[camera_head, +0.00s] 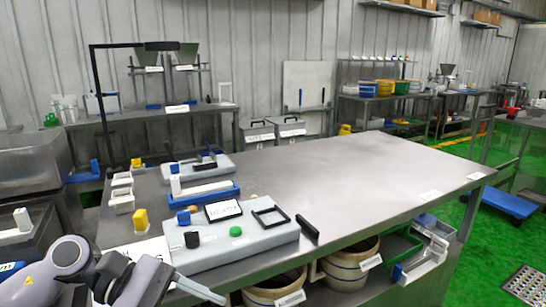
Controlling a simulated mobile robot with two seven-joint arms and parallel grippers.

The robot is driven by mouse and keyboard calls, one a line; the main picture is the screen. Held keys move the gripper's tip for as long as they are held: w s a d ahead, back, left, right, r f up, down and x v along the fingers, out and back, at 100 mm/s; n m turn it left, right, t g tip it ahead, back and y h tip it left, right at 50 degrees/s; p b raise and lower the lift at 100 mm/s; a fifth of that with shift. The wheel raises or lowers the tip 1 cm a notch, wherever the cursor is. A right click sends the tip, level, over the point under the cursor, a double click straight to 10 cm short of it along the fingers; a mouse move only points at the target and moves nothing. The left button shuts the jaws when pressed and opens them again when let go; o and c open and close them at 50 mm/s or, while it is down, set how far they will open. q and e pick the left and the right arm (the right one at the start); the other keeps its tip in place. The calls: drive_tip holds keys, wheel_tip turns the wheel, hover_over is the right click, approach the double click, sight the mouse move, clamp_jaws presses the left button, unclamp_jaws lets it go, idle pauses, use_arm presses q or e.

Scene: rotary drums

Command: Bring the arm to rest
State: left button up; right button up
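My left arm (50,274) comes in at the lower left corner, in front of the near left end of the steel table (350,180). A thin light piece (200,289) juts right from its dark end, low beside the table's near edge. I cannot make out two fingertips there, so whether my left gripper is open or shut does not show. No held object is visible. My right arm and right gripper are not in view.
A grey device (265,239) with a black frame and green knob lies on the table's left end. A blue-and-white holder (203,193) is behind it. Striped drums (347,266) stand under the near edge. The table's middle and right are clear. A blue cart (508,202) stands right.

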use_arm(q)
drive_tip(key=w+d+r+n+t+h+p, duration=0.1)
drive_tip(key=d+n+t+h, duration=0.2)
drive_tip(key=n, duration=0.5)
drive_tip(key=d+r+n+t+h, duration=0.15)
drive_tip(key=n+t+h, duration=0.25)
drive_tip(key=n, duration=0.5)
drive_tip(key=a+f+n+t+y+p, duration=0.1)
drive_tip(key=a+f+n+t+y, duration=0.35)
drive_tip(key=n, duration=0.65)
drive_tip(key=a+f+n+t+y+p, duration=0.1)
drive_tip(key=a+f+n+t+y, duration=0.1)
drive_tip(key=f+n+y, duration=0.65)
drive_tip(key=a+f+n+t+y+p, duration=0.15)
drive_tip(key=a+f+n+t, duration=0.25)
drive_tip(key=n, duration=1)
drive_tip(key=s+a+f+n+g+y, duration=0.2)
drive_tip(key=s+f+n+g, duration=0.3)
drive_tip(key=s+f+n, duration=0.4)
wheel_tip(320, 180, down, 3)
drive_tip(key=shift+s+a+r+n+g+y, duration=0.1)
drive_tip(key=shift+s+a+n+g+y, duration=0.3)
drive_tip(key=shift+s+y, duration=0.55)
